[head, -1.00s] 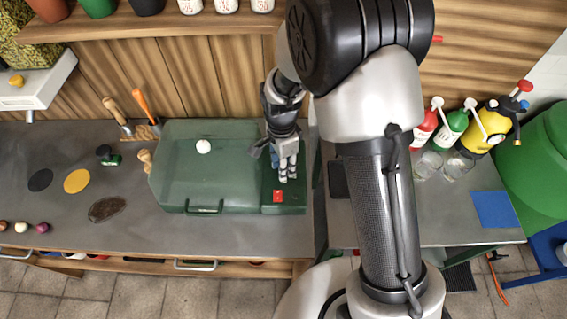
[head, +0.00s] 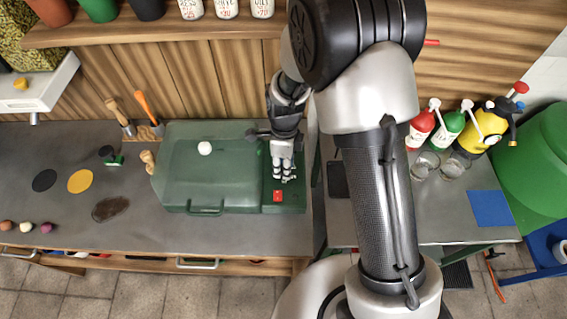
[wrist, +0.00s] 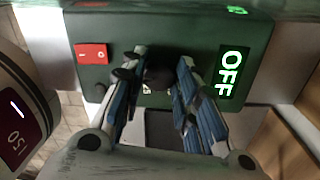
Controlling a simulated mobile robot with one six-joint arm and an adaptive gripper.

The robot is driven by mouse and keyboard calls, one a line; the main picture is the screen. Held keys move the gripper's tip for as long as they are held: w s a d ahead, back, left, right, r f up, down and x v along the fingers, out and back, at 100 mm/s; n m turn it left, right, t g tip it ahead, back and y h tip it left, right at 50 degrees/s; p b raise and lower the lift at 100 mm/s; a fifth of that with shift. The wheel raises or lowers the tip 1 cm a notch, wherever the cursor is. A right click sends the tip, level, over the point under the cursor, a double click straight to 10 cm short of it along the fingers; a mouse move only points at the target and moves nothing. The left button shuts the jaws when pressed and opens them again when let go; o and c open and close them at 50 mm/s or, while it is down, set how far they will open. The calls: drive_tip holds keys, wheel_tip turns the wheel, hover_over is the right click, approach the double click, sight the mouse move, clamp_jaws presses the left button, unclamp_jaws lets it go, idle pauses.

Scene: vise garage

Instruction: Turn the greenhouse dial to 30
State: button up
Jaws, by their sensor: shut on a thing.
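The greenhouse (head: 178,180) is a green box with a see-through lid on the grey bench. Its dark green control panel (head: 298,197) is at its right end. In the wrist view the panel (wrist: 65,20) carries a dark round dial (wrist: 158,76) and a lit green display (wrist: 233,75) reading OFF. My gripper (head: 284,178) is over the panel, pointing down. In the wrist view my gripper (wrist: 157,80) is shut on the dial, with blue-lined fingers on either side. The fingers hide most of the dial and its markings.
A red rocker switch (wrist: 92,54) is close beside the fingers on the panel; it also shows in the head view (head: 278,195). A white knob (head: 204,148) is on the lid. Hand tools (head: 150,115) stand behind at left. Spray bottles (head: 447,130) are at right.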

idle(0.4)
drive_tip(key=o, duration=1.1)
drive_tip(key=shift+c, duration=0.2)
wheel_tip(320, 180, up, 12)
drive_tip(key=shift+w, duration=0.35)
drive_tip(key=shift+d, duration=0.1)
